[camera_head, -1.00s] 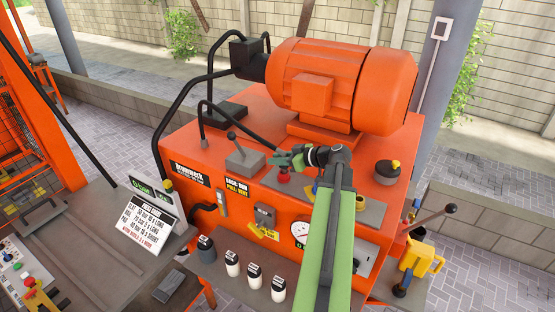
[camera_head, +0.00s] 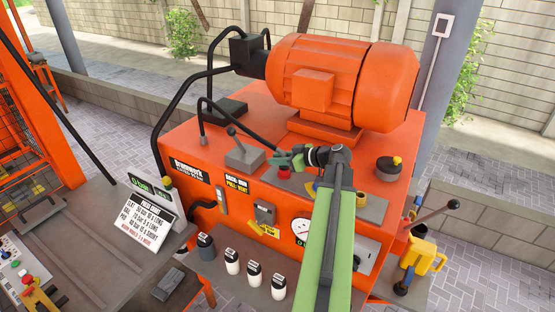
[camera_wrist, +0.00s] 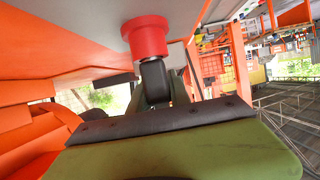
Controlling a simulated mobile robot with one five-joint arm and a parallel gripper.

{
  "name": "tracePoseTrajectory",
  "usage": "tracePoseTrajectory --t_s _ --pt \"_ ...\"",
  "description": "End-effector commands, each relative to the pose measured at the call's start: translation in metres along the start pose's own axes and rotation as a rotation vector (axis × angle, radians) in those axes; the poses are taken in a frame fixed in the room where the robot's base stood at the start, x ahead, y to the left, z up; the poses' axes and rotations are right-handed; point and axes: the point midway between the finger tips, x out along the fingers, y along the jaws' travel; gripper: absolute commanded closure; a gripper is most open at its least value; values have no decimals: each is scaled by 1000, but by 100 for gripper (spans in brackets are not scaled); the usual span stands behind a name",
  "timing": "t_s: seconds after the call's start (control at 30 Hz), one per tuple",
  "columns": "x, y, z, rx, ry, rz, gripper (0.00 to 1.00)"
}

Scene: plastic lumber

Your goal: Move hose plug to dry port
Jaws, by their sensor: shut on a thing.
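My gripper (camera_head: 290,159) is shut near the top front of the orange power unit (camera_head: 185,150), on the end of a black hose (camera_head: 240,127). The hose arcs over from the left, and its plug is mostly hidden between the green fingers. A red round fitting (camera_head: 284,174) sits just below the fingers on the grey plate. In the wrist view, a red cylinder (camera_wrist: 146,37) meets a black piece (camera_wrist: 155,80), apparently the hose plug, beyond the green and dark finger. I cannot tell whether the plug is seated. No dry port label is readable.
A grey block with a lever (camera_head: 242,155) stands left of my gripper. A large orange motor (camera_head: 340,85) stands behind. Several bottles (camera_head: 232,261) stand on a lower shelf, and a yellow jug (camera_head: 424,254) is at right.

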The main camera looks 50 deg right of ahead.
Motion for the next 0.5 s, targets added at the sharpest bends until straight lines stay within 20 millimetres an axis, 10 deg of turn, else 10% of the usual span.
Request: tracePoseTrajectory --t_s 0.23,0.27,0.5 --pt "0 0 1 0 -1 0 100" --pt "0 0 1 0 -1 0 74" --pt "0 0 1 0 -1 0 51"
